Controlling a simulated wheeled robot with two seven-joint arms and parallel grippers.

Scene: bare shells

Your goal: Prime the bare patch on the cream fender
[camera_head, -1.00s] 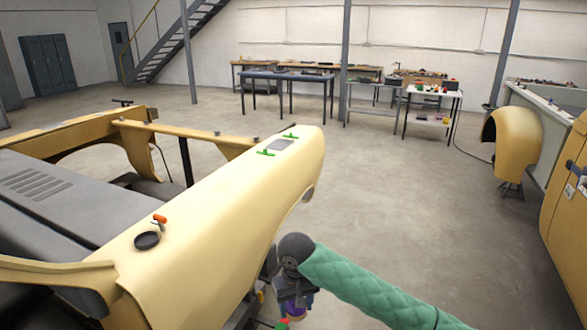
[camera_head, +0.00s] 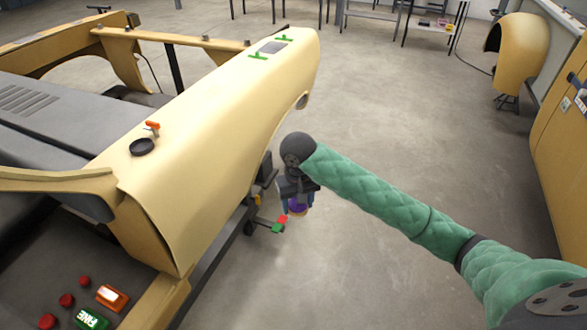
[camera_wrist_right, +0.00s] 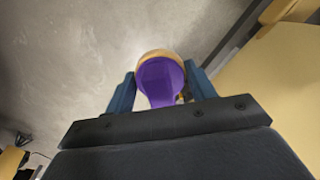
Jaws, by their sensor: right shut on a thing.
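The cream fender (camera_head: 200,120) runs from the lower left to the upper middle of the head view. The bare patch, a grey rectangle (camera_head: 270,47), lies on its far upper end between two green pieces (camera_head: 257,56). My right gripper (camera_head: 297,206) is low beside the fender's right side, apart from the patch. It is shut on a purple object (camera_wrist_right: 162,80) with a tan rim, which shows between the blue fingers in the right wrist view. What this object is I cannot tell. My left gripper is not in view.
A black disc (camera_head: 142,147) and an orange-topped item (camera_head: 152,127) sit on the fender's near end. Orange (camera_head: 112,297) and green (camera_head: 92,318) blocks lie lower left. A small red-green thing (camera_head: 279,225) is near the gripper. A separate fender (camera_head: 520,50) stands right; open floor lies between.

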